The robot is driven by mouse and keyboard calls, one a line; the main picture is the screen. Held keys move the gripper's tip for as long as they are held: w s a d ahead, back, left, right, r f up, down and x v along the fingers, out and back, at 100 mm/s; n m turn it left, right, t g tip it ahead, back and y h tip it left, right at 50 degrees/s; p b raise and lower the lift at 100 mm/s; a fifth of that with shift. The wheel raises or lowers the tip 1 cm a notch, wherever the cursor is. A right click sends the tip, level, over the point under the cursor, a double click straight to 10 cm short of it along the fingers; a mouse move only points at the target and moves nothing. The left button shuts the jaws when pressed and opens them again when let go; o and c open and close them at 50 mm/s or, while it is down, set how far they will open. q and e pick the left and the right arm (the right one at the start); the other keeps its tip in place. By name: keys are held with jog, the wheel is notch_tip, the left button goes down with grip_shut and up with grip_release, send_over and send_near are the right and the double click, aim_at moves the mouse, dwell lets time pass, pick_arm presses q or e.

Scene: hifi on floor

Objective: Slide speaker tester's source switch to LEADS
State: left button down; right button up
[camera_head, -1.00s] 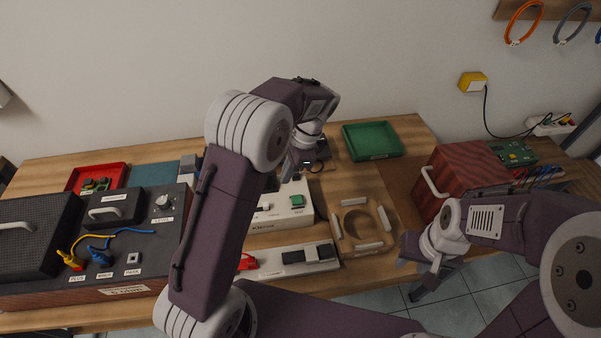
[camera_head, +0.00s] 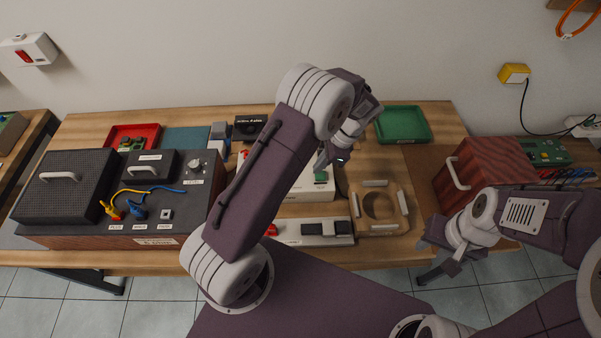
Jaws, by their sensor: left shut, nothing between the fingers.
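A cream box (camera_head: 318,192) with a green button (camera_head: 321,177) stands mid-table and looks like the speaker tester. My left arm covers much of it, and I cannot make out its source switch or the LEADS label. My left gripper (camera_head: 322,161) is shut and empty, above the back right part of this box; contact cannot be told. My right gripper (camera_head: 440,256) hangs by the table's front edge at the right, empty with its fingers apart.
A large dark unit (camera_head: 60,238) with a yellow and a blue lead fills the left. A low grey strip (camera_head: 288,231) lies in front of the cream box, a wooden ring fixture (camera_head: 360,205) to its right. A green tray (camera_head: 404,139) and red-brown cabinet (camera_head: 490,174) stand further right.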

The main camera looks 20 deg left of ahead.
pick_arm(q)
jog(key=x, duration=0.4)
jog(key=a, duration=0.1)
jog(key=s+a+p, duration=0.1)
jog(key=a, duration=0.1)
jog(key=shift+s+f, duration=0.15)
jog(key=shift+f, duration=0.05)
jog(key=shift+s+a, duration=0.2)
jog(key=shift+a, duration=0.2)
